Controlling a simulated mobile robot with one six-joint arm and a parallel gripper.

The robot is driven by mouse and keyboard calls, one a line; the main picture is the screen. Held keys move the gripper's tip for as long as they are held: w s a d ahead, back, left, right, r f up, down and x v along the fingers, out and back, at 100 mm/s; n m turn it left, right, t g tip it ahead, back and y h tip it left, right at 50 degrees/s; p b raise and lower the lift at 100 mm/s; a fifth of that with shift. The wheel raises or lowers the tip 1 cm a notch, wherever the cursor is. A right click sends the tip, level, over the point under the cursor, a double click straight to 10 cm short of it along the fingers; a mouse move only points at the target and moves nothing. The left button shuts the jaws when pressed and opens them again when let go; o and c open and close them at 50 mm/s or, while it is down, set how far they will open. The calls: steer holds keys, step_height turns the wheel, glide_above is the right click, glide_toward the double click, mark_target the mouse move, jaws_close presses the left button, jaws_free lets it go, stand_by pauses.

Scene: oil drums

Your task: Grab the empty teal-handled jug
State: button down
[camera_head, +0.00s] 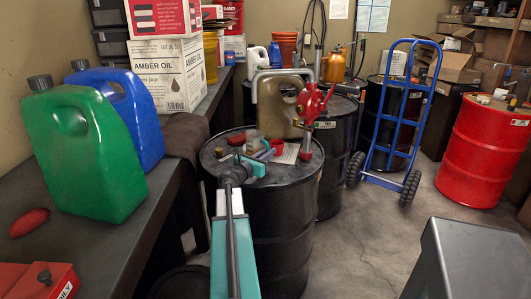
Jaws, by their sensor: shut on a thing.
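A small clear, pale jug (253,142) shows over the top of the black drum (265,205) in the middle. It looks empty. Teal parts lie close against its lower right side, and I cannot separate its handle from my gripper. My gripper (266,153) reaches in low over the drum top from the front, at the jug's near right side. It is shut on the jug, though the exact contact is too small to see.
A red hand pump (312,104) and a large olive jug (280,107) stand close behind. Green (83,150) and blue (122,105) jugs stand on the left bench (105,245). A blue hand truck (400,110) and red drum (483,150) are right. Floor between is clear.

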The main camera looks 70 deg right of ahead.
steer(key=shift+r, duration=0.2)
steer(key=shift+r, duration=4.8)
